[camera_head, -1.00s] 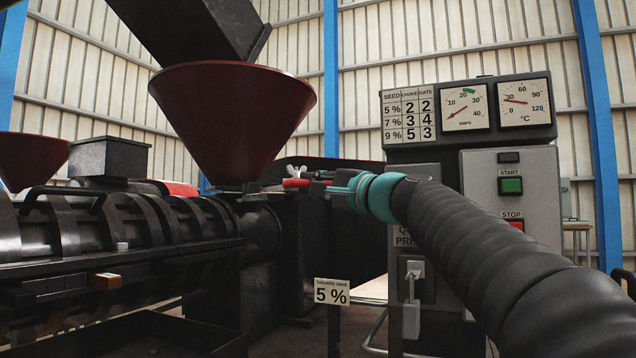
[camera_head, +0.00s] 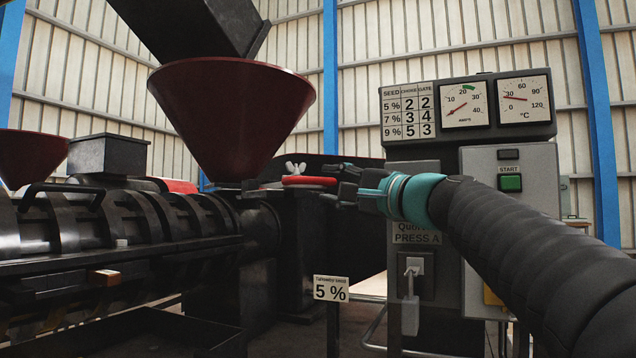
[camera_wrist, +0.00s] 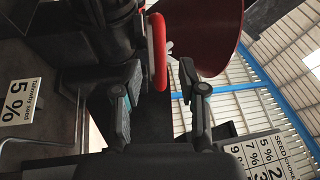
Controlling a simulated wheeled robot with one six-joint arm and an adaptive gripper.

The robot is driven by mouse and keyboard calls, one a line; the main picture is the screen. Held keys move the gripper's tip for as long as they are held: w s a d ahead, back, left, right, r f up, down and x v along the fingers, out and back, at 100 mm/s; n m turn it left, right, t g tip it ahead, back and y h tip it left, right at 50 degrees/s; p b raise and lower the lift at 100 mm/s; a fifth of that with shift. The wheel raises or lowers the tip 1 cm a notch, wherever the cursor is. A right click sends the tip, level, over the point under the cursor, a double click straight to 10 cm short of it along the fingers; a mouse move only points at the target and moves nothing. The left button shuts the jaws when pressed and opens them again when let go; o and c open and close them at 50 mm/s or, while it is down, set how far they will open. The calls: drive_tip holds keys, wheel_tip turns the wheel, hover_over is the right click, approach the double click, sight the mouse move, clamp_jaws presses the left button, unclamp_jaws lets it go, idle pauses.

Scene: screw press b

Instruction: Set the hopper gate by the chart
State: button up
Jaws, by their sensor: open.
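The dark red hopper (camera_head: 232,115) stands over the press barrel. At its foot is a red handle (camera_head: 308,180) with a pale wing nut (camera_head: 295,168) above it. My gripper (camera_head: 335,185) is open and empty, just right of the handle's end. In the wrist view the red handle (camera_wrist: 159,52) lies ahead between the spread fingers, seemingly apart from them. The chart (camera_head: 405,113) reads seed 5 %: choke 2, gate 2; 7 %: 3, 4; 9 %: 5, 3. A sign (camera_head: 331,289) reads 5 %. The gate's scale cannot be made out.
The control cabinet (camera_head: 480,165) with two gauges and a green start button (camera_head: 510,183) stands right, behind my arm. The black press barrel (camera_head: 120,230) fills the left. A dark chute (camera_head: 190,25) comes down above the hopper.

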drive_tip(key=v, duration=0.6)
idle(0.3)
drive_tip(key=s+d+f+n+g+h, duration=0.1)
drive_tip(key=s+f+n+g+h, duration=0.3)
drive_tip(key=f, duration=0.8)
drive_tip(key=s+f+m+h, duration=0.1)
drive_tip(key=s+f+h, duration=0.3)
drive_tip(key=f, duration=0.8)
drive_tip(key=s+d+f+n+g+h, duration=0.1)
drive_tip(key=s+d+f+h, duration=0.1)
drive_tip(key=s+f, duration=0.3)
drive_tip(key=s+d+f+n+g+h, duration=0.1)
drive_tip(key=s+d+f, duration=0.4)
drive_tip(key=f, duration=0.6)
drive_tip(key=s+d+f+n+g+h, duration=0.2)
drive_tip(key=s+d+f+n+h, duration=0.1)
drive_tip(key=s+f, duration=0.3)
wheel_tip(320, 180, down, 3)
drive_tip(key=shift+s+d+r+h, duration=0.1)
drive_tip(key=shift+s+d+h, duration=0.2)
drive_tip(key=shift+d, duration=0.15)
